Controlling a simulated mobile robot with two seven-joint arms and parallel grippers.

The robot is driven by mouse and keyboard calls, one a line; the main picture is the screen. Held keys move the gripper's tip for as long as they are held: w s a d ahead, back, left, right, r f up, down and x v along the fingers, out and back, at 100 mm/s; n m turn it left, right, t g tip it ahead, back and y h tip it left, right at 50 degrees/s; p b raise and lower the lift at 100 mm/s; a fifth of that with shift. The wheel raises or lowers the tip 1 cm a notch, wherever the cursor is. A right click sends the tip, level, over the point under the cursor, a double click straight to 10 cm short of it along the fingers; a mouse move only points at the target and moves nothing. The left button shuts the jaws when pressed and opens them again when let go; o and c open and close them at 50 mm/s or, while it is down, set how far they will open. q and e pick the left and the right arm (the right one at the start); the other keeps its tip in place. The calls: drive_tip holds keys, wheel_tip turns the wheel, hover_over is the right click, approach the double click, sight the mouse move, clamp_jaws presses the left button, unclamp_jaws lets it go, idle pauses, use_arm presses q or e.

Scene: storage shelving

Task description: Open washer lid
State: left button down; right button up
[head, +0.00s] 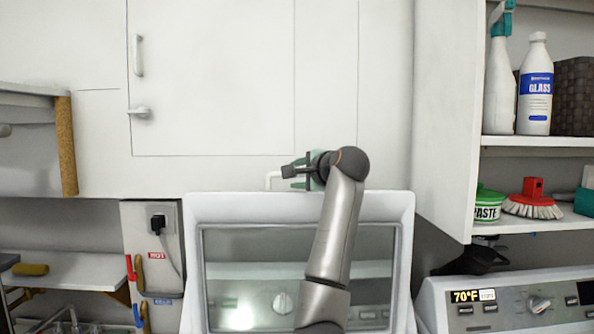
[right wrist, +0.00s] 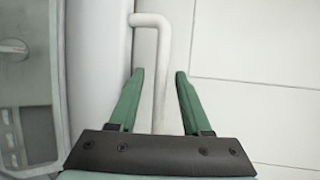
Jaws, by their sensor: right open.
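The washer lid (head: 202,212) has a white frame and a large glass window. In the head view it stands steeply raised, and a control panel with a knob shows through the glass. A white bar handle (head: 270,179) rises from its top edge. My right gripper (head: 306,171) is at this edge, beside the handle. In the right wrist view, the handle (right wrist: 158,75) runs between the two green fingers of the gripper (right wrist: 160,85), which are spread apart with gaps around the bar. The lid shows at the left there. My left gripper is not in view.
White wall panels and a cabinet door (head: 215,75) are close behind the lid. An open shelf unit (head: 447,110) with bottles and a brush stands at the right, above another machine's control panel (head: 510,307). A power socket and shelf are at the left.

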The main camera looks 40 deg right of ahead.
drive_tip(key=shift+w+d, duration=0.1)
drive_tip(key=shift+w, duration=0.15)
clamp_jaws()
drive_tip(key=shift+f, duration=0.1)
idle(1.2)
